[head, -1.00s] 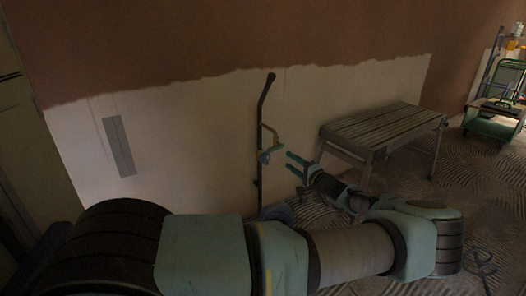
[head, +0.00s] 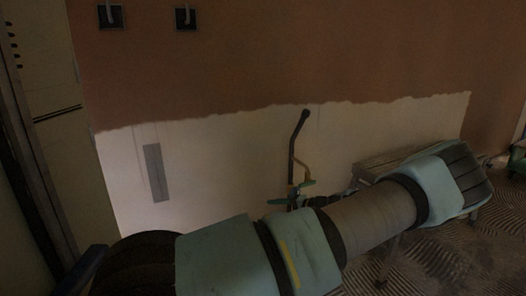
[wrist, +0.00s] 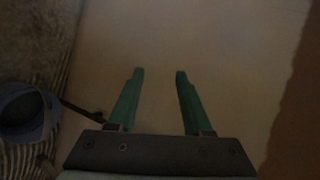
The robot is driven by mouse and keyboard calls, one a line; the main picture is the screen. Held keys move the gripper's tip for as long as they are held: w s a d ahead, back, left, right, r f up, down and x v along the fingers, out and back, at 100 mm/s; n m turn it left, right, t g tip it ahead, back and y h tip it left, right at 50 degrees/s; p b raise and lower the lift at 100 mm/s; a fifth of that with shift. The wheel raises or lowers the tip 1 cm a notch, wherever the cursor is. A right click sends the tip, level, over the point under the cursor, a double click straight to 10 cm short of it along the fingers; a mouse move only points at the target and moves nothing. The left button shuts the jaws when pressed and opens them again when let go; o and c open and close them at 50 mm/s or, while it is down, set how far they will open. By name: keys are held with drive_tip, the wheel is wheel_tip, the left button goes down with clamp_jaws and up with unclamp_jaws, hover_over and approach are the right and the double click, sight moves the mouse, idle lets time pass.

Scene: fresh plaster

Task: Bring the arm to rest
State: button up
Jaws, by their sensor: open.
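My gripper (wrist: 158,76) is open in the wrist view, its two green fingers apart with nothing between them. The fingers point at a pale wall surface (wrist: 215,60). In the head view my arm crosses the lower part of the picture from left to right and rises at the right. The forearm and upper links hide most of the wrist there. A small part of the hand shows low in front of the plaster, close in the picture to a dark upright pole (head: 297,145). I cannot tell how far apart they are.
A slatted bench (head: 393,161) stands right, partly behind my arm. Pale plaster (head: 235,150) covers the lower wall, brown above, with two dark wall boxes (head: 110,17) at the top. A blue round container (wrist: 22,112) shows in the wrist view.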

drive_tip(key=s+a+r+n+g+h, duration=0.2)
drive_tip(key=s+a+n+g+h, duration=0.2)
drive_tip(key=s+a+g, duration=0.55)
drive_tip(key=s+a+r+n+t+h, duration=0.25)
drive_tip(key=s+r+h, duration=0.45)
drive_tip(key=s+r, duration=0.8)
wheel_tip(320, 180, up, 25)
drive_tip(key=p, duration=2.5)
drive_tip(key=shift+w+a+p, duration=0.3)
drive_tip(key=shift+w+a, duration=0.1)
drive_tip(key=shift+f+m, duration=0.1)
drive_tip(key=shift+m, duration=0.15)
